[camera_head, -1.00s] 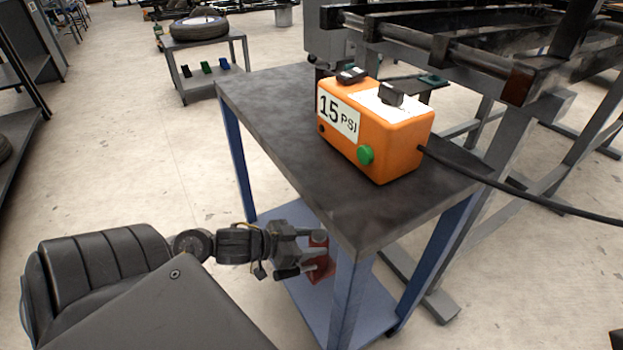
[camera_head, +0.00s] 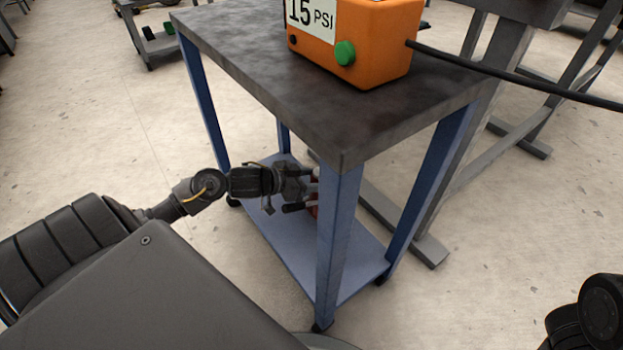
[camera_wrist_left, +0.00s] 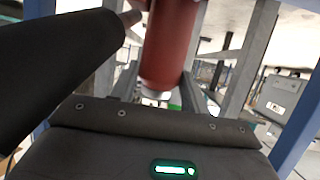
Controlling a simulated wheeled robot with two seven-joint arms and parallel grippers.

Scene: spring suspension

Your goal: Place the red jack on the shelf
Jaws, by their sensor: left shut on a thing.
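The red jack (camera_head: 315,212) shows only as a thin red sliver in the head view, behind the front leg of the blue cart. My left gripper (camera_head: 304,191) is shut on the jack, under the cart's tabletop and over the blue lower shelf (camera_head: 278,238). I cannot tell whether the jack touches the shelf. My right gripper is out of view; a dark part of my right arm shows at the bottom right.
The dark tabletop (camera_head: 270,85) is above my left gripper and carries an orange box (camera_head: 375,45) marked 15 PSI with a black cable (camera_head: 520,82). The blue front leg (camera_head: 338,230) stands close beside the gripper. The floor in front is clear.

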